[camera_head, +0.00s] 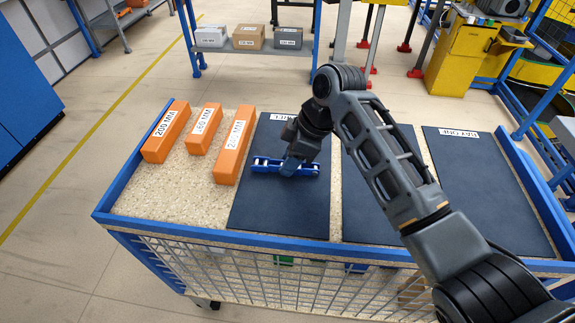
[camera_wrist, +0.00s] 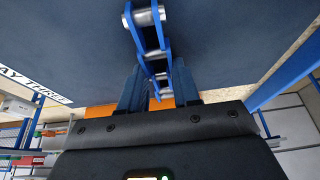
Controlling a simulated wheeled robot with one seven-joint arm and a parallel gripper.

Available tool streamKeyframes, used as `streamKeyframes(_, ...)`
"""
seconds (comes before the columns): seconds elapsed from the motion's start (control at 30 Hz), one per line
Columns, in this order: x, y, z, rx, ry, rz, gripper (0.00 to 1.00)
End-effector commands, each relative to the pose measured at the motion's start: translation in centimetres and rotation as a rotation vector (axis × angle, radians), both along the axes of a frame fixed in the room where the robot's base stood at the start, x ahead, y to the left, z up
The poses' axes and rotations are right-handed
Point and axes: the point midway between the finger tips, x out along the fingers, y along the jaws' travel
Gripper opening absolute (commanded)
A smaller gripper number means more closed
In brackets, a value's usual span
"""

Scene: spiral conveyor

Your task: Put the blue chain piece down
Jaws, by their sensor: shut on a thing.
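The blue chain piece (camera_head: 268,165), with silver rollers, lies roughly level across the left dark mat (camera_head: 270,210). My gripper (camera_head: 291,164) is above its middle and shut on it. In the wrist view the chain piece (camera_wrist: 151,32) runs between the two fingers of my gripper (camera_wrist: 158,82) and sticks out beyond them. The chain piece is at or very close to the mat surface; I cannot tell whether it touches. My gripper hides part of its middle.
Orange blocks (camera_head: 166,132) (camera_head: 204,130) (camera_head: 235,148) with length labels stand left of the mat on the speckled top. Two more dark mats (camera_head: 375,210) (camera_head: 490,185) lie to the right, bare; my arm crosses the middle one. A raised blue rim (camera_head: 200,233) edges the table.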

Motion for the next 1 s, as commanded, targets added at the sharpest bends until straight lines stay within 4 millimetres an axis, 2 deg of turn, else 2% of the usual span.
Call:
streamKeyframes(0.37,0.1,0.0,0.5,0.001,-0.002,0.000,0.00)
streamKeyframes(0.47,0.1,0.1,1.4,0.002,-0.004,-0.001,0.00)
streamKeyframes(0.63,0.1,0.1,4.2,0.003,-0.006,0.001,0.00)
streamKeyframes(1.0,-4.5,-6.9,9.0,0.003,-0.003,-0.001,0.00)
